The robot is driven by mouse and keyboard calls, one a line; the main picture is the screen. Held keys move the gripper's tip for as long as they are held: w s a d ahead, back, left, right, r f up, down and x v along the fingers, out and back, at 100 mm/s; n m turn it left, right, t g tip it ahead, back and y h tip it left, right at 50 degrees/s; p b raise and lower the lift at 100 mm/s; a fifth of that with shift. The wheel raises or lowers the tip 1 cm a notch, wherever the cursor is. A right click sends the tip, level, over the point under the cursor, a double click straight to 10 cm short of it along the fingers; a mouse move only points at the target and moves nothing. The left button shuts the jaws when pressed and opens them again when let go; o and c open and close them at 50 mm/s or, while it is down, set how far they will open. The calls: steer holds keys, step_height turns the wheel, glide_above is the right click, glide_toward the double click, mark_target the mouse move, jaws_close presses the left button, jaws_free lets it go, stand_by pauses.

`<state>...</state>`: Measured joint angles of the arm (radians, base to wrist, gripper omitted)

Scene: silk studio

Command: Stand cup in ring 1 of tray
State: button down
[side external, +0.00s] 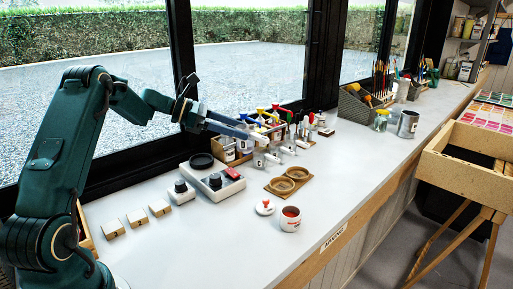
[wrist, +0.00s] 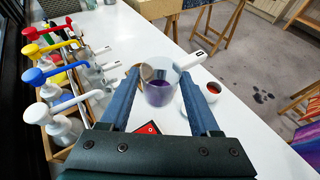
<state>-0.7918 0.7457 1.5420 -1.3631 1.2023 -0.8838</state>
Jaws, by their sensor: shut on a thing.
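My gripper (wrist: 168,88) is shut on a clear cup (wrist: 160,92) with purple liquid in it, held between the two blue fingers. A pale handle with a dark mark extends from the cup towards the upper right in the wrist view. In the side view my gripper (side external: 254,137) is raised above the counter near the dye bottles, and the cup there is hard to pick out. The brown tray (side external: 270,189) with two round rings lies on the counter, below and to the right of my gripper. Both rings look empty; their numbers are unreadable. The cup hides most of the tray in the wrist view.
Pump bottles (side external: 275,115) with coloured tops stand in a wooden rack, with several small clear cups (side external: 273,158) before it. A white device with a red switch (side external: 232,174) lies left of the tray. A white pot (side external: 290,219) of red liquid and its lid (side external: 264,207) stand in front.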

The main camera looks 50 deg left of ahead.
steer(key=w+a, duration=0.1)
steer(key=a, duration=0.1)
glide_above(274, 187)
step_height(274, 187, down, 9)
steer(key=shift+f, duration=1.8)
steer(key=shift+f, duration=0.2)
steer(key=shift+c, duration=0.6)
jaws_free()
steer(key=shift+r, duration=0.1)
